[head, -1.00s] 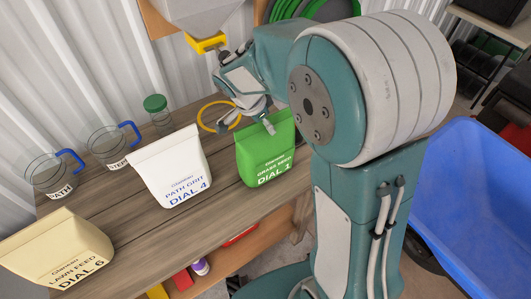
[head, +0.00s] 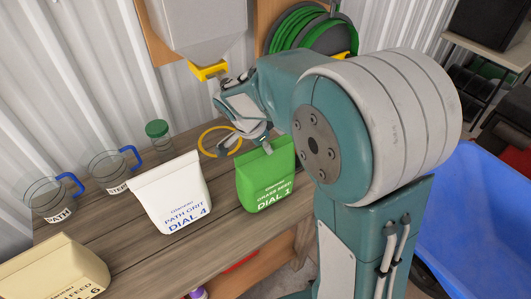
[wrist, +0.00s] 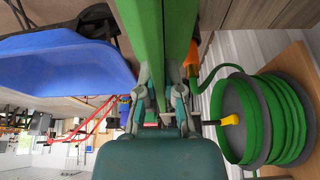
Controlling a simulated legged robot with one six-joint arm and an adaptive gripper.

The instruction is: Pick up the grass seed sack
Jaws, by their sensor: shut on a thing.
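The green grass seed sack (head: 266,182) stands upright at the right part of the wooden bench, marked "GRASS SEED DIAL 1". It also fills the top middle of the wrist view (wrist: 149,40). My gripper (head: 254,148) is at the sack's top edge, and in the wrist view its fingers (wrist: 162,92) lie on both sides of the green sack, shut on it. The sack's base appears to be on or very near the bench top; I cannot tell if there is a gap. Part of the sack's top is hidden by my gripper.
A white path grit sack (head: 170,194) stands left of the green one, and a cream lawn feed sack (head: 55,272) is at front left. Jugs (head: 108,170) and a green-lidded jar (head: 158,136) stand behind. A blue barrow (head: 470,210) is right; a hose reel (head: 312,45) is behind.

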